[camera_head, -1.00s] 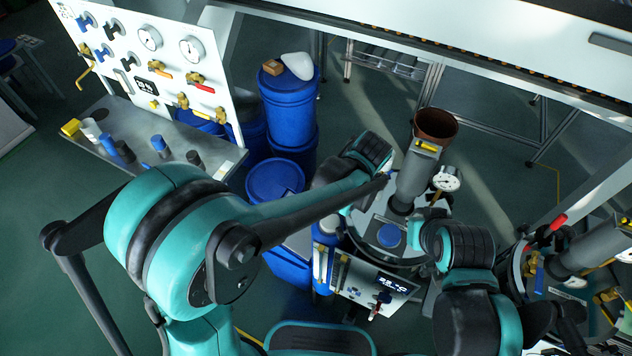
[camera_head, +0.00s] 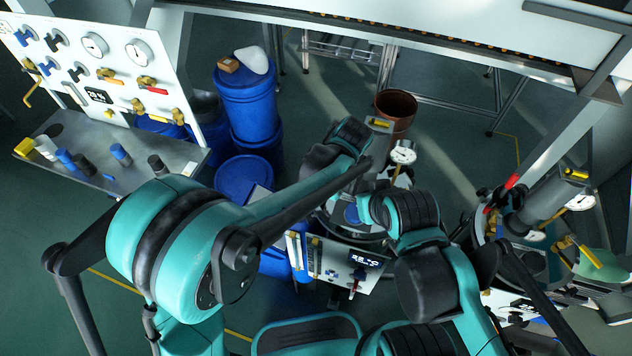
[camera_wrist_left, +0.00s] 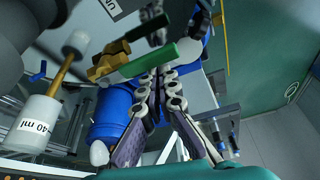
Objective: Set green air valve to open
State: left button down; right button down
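The green valve handle (camera_wrist_left: 150,61) shows close up in the left wrist view, a straight bar beside a brass valve body (camera_wrist_left: 108,60). My left gripper (camera_wrist_left: 178,24) has its fingers reaching up from the bottom of that view. I cannot tell whether the handle touches the fingers. In the head view both arms reach toward the middle fixture, and their links hide both grippers. I cannot make out the green handle there.
A white panel (camera_head: 65,92) with gauges and valves stands at the left above a grey shelf (camera_head: 150,172). Blue barrels (camera_head: 246,105) stand behind my left arm. More pipework stands at the right.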

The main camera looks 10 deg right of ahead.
pick_arm(q)
jog(key=shift+s+d, duration=0.15)
dwell(0.4)
